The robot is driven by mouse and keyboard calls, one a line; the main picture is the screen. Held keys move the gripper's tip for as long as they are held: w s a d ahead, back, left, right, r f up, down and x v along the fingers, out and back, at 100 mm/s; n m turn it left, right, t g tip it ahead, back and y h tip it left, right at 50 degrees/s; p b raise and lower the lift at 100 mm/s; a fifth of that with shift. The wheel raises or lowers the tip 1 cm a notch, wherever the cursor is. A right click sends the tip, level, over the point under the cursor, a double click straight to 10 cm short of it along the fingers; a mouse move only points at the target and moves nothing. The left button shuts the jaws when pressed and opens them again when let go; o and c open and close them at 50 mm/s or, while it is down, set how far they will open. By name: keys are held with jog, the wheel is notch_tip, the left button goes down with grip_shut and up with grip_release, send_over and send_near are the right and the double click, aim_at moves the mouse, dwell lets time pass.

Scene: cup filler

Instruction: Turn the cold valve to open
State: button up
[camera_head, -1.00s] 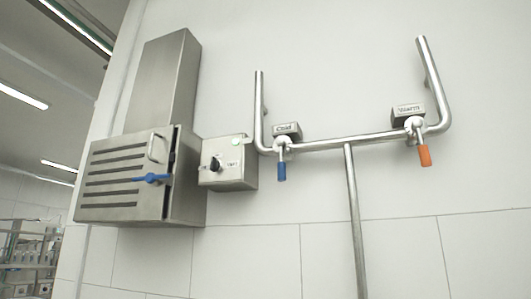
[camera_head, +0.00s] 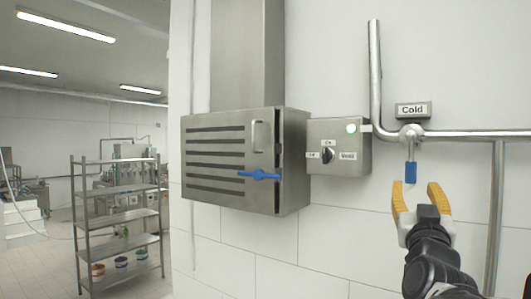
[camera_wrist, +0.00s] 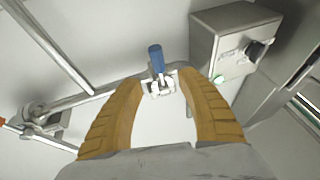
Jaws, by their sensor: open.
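The cold valve is on the wall pipe under a "Cold" label (camera_head: 412,110). Its blue-tipped handle (camera_head: 411,172) hangs straight down from the valve body (camera_head: 411,133). My gripper (camera_head: 419,197), with yellow fingers, is open just below and to the right of the handle in the head view. In the wrist view, the blue handle (camera_wrist: 156,58) shows beyond and between the open fingers of my gripper (camera_wrist: 163,92). The fingers appear apart from the handle, with nothing between them.
A steel control box (camera_head: 339,146) with a black knob and a lit green light is left of the valve. A louvred cabinet (camera_head: 232,160) with a blue latch is further left. A metal shelf rack (camera_head: 119,225) stands at the far left. Pipes (camera_head: 497,200) run along the wall.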

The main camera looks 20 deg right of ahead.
aim_at(411, 171)
jog(key=p+x, duration=0.2)
jog(key=x, duration=0.8)
jog(key=shift+w+d, duration=0.15)
jog(key=shift+d, duration=0.15)
jog(key=shift+c, duration=0.4)
grip_shut()
